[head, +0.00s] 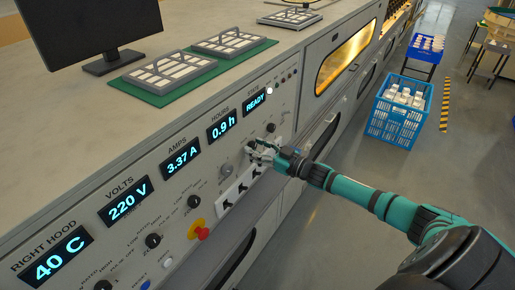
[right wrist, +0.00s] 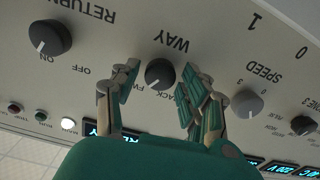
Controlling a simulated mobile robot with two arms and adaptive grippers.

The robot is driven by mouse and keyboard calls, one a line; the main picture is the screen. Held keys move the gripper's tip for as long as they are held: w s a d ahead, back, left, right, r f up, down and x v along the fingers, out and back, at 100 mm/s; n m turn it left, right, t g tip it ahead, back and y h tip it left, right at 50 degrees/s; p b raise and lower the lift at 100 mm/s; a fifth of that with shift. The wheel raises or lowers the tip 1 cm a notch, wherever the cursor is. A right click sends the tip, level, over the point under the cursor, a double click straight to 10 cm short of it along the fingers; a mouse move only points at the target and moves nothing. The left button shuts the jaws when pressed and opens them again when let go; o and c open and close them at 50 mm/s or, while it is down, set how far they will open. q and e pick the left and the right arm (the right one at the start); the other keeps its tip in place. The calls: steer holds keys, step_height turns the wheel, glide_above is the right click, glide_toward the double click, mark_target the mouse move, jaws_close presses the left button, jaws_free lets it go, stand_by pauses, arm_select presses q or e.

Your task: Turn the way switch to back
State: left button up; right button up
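The way switch (right wrist: 160,73) is a round black knob on the grey panel, seen upside down in the right wrist view. Its WAY label is above it in that picture, with FWD and BACK partly covered below. Its light mark seems to point toward FWD. My right gripper (right wrist: 157,92) is open, with one finger on each side of the knob; whether they touch it I cannot tell. In the head view my right gripper (head: 259,149) is at the panel and hides the way switch. My left gripper is not in view.
The black return knob (right wrist: 50,38) and the grey speed knob (right wrist: 243,104) flank the way switch closely. A red emergency button (head: 199,230) and lever switches (head: 242,188) are on the same panel. A blue crate (head: 398,110) stands on the floor at right.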

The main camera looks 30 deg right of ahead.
jaws_close()
steer(key=shift+n, duration=0.3)
steer(key=n+b, duration=0.1)
steer(key=n, duration=0.4)
steer(key=shift+f+n, duration=0.1)
steer(key=shift+n, duration=0.2)
steer(key=n+b, duration=0.1)
steer(key=n, duration=0.4)
steer(key=shift+n+b, duration=0.3)
steer(key=shift+b, duration=0.05)
steer(key=shift+o, duration=1.4)
jaws_free()
